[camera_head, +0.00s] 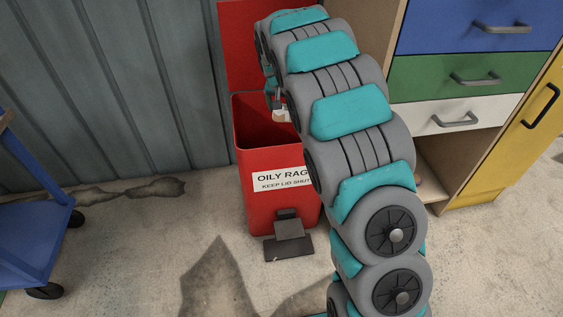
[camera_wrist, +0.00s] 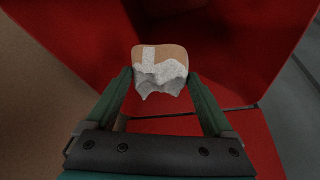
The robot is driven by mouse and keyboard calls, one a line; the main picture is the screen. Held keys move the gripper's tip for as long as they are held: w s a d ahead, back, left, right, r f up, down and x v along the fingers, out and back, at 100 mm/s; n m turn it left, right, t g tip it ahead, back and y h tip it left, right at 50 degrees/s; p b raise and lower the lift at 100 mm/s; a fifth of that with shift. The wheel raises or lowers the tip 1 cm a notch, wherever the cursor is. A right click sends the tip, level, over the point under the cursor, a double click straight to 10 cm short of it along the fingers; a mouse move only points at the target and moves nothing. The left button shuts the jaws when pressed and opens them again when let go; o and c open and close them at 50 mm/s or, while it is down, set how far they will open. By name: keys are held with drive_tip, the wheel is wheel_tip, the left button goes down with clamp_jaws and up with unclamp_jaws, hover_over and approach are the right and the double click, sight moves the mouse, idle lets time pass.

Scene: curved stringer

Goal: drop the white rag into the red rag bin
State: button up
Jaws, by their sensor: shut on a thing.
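My gripper (camera_wrist: 160,76) is shut on the white rag (camera_wrist: 162,72), a crumpled whitish piece with a tan part, which hangs between the two fingertips in the wrist view. In the head view the gripper (camera_head: 273,100) is mostly hidden behind my arm, and a small bit of the rag (camera_head: 279,116) shows. The red rag bin (camera_head: 250,165), labelled "OILY RAGS", stands on the floor with its lid (camera_head: 238,45) raised at the back. The rag is at the bin's open mouth; its exact height against the rim is hard to tell. The red inside (camera_wrist: 225,40) fills much of the wrist view.
A cabinet with blue, green and white drawers (camera_head: 460,115) and a yellow door stands at right. A corrugated metal wall (camera_head: 110,90) is behind. A blue cart (camera_head: 30,215) is at left. The bin's pedal (camera_head: 289,240) sticks out in front. Floor left of the bin is clear.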

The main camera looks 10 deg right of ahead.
drive_tip(key=o, duration=0.9)
drive_tip(key=v, duration=0.7)
drive_tip(key=shift+s+r+b, duration=0.15)
drive_tip(key=shift+r+b, duration=0.15)
drive_tip(key=shift+b, duration=0.05)
